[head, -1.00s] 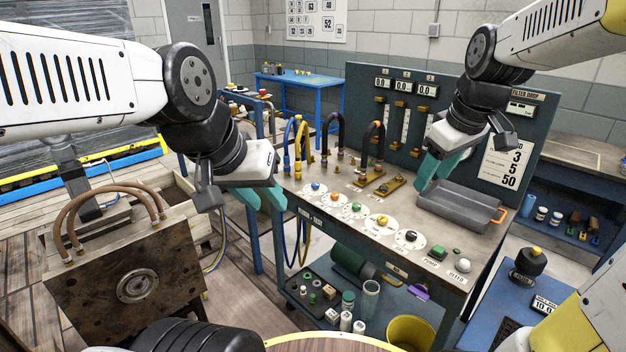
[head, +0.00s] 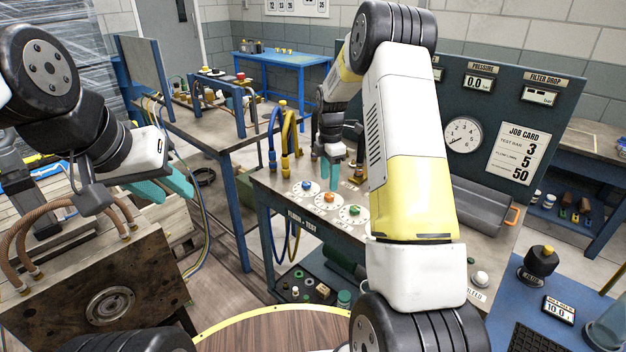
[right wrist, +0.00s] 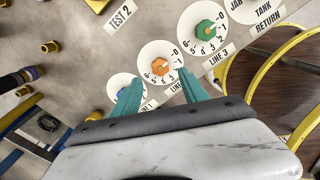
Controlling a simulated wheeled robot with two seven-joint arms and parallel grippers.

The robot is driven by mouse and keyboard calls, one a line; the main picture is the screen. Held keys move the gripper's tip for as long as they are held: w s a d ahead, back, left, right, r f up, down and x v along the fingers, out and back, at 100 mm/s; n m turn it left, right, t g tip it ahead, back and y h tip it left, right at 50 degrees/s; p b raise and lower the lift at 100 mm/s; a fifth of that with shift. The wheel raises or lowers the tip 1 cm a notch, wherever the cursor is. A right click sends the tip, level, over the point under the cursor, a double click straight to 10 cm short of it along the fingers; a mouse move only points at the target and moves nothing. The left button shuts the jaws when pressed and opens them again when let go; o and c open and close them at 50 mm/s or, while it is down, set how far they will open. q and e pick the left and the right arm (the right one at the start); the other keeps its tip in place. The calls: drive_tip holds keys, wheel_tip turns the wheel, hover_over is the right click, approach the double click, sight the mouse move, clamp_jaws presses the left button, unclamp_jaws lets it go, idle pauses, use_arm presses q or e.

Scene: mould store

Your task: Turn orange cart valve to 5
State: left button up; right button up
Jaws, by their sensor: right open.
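The orange valve (head: 329,196) is a small orange knob on a white numbered dial on the bench top, between a blue valve (head: 306,186) and a green valve (head: 354,210). In the right wrist view the orange valve (right wrist: 160,67) lies just beyond the fingertips; its exact setting is too small to read. My right gripper (head: 330,175) is open and empty, fingers pointing down above the orange dial. In the right wrist view its fingertips (right wrist: 157,82) are spread to either side of the dial's near part. My left gripper (head: 172,182) appears open and empty, left of the bench.
My right arm hides the bench's middle. Hoses (head: 286,130) rise behind the valves. A grey tray (head: 480,205) lies at right, below a gauge (head: 463,135) and job card (head: 519,153). A brown mould block (head: 110,285) stands at front left.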

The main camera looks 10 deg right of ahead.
sight(329, 195)
drive_tip(key=shift+f, duration=2.8)
clamp_jaws()
